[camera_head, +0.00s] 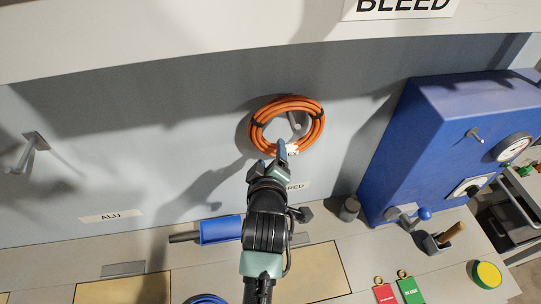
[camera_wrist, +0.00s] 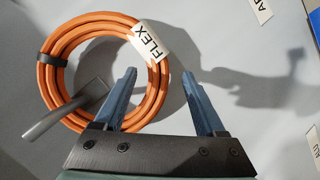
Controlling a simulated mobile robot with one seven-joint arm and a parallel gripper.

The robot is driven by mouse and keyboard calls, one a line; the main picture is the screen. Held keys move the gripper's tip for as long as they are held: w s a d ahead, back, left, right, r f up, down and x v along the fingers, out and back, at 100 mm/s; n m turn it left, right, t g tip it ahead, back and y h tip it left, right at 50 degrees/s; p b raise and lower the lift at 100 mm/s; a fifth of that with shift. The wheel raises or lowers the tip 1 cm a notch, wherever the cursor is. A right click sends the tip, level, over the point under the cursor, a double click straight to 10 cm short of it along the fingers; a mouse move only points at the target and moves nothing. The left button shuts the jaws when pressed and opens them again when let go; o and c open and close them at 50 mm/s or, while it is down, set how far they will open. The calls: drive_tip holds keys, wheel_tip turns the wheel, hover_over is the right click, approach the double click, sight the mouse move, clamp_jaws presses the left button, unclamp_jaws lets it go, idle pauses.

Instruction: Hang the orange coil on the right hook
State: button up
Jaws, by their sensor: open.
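The orange coil (camera_head: 262,118), with dark ties and a white FLEX tag (camera_head: 292,150), is against the grey wall around the right hook (camera_head: 294,121). In the wrist view the hook (camera_wrist: 58,118) passes through the ring of the coil (camera_wrist: 52,90), and its end projects in front of the ring at lower left. My gripper (camera_head: 276,158) is at the coil's lower edge. In the wrist view its fingers (camera_wrist: 163,88) are open, with the tagged side of the ring between them in the picture; I cannot tell whether they touch it.
An empty hook (camera_head: 33,148) is on the wall at far left, with an ALU label (camera_head: 110,216) to its lower right. A blue machine (camera_head: 410,135) stands at right. A blue scoop (camera_head: 220,230) and a grey cup (camera_head: 349,209) are on the bench below.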

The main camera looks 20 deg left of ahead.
drive_tip(key=shift+s+f, duration=0.1)
drive_tip(key=shift+s, duration=0.05)
drive_tip(key=b+v, duration=0.3)
drive_tip(key=v, duration=0.9)
drive_tip(key=shift+s+r, duration=0.25)
drive_tip(key=shift+r, duration=0.05)
drive_tip(key=shift+d, duration=0.15)
